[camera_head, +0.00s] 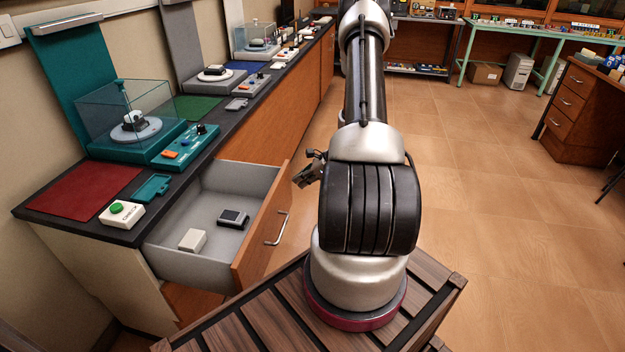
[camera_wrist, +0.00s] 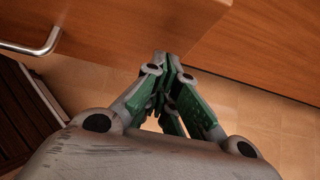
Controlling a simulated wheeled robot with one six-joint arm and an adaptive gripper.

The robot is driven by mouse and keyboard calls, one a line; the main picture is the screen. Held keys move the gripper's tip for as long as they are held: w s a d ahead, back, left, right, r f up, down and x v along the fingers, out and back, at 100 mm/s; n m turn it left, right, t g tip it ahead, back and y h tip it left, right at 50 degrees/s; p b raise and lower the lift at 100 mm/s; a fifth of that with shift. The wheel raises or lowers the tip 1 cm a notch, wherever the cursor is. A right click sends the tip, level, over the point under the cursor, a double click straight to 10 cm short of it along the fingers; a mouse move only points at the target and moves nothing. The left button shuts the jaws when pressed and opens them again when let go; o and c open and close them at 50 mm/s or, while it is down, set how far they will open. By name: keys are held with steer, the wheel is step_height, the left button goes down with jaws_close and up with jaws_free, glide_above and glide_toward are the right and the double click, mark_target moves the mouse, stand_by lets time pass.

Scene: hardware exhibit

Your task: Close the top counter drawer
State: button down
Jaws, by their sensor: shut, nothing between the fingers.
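The top counter drawer (camera_head: 216,230) is pulled out from the dark-topped counter at the left. Its wooden front (camera_head: 262,232) has a metal handle (camera_head: 278,229), and the handle also shows at the upper left of the wrist view (camera_wrist: 40,40). A small white box (camera_head: 193,240) and a black-and-grey device (camera_head: 233,217) lie inside the drawer. My gripper (camera_head: 304,175) is beside the far end of the drawer front, partly hidden behind my arm in the head view. In the wrist view its green fingers (camera_wrist: 165,75) are together and empty, close to a wooden surface; contact cannot be told.
The counter top (camera_head: 60,222) carries a red mat (camera_head: 85,188), a green-button box (camera_head: 121,214) and a glass-covered teal exhibit (camera_head: 128,118). Tiled floor (camera_head: 490,210) is open to the right. A wooden drawer desk (camera_head: 575,105) stands at the far right.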

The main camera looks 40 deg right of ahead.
steer(key=shift+w+a, duration=0.25)
steer(key=w+a, duration=0.8)
steer(key=w, duration=0.3)
steer(key=w+a, duration=0.9)
steer(key=w, duration=0.2)
steer(key=shift+w+a, duration=0.15)
steer(key=shift+a, duration=0.1)
steer(key=shift+w+r, duration=0.1)
steer(key=shift+r, duration=0.05)
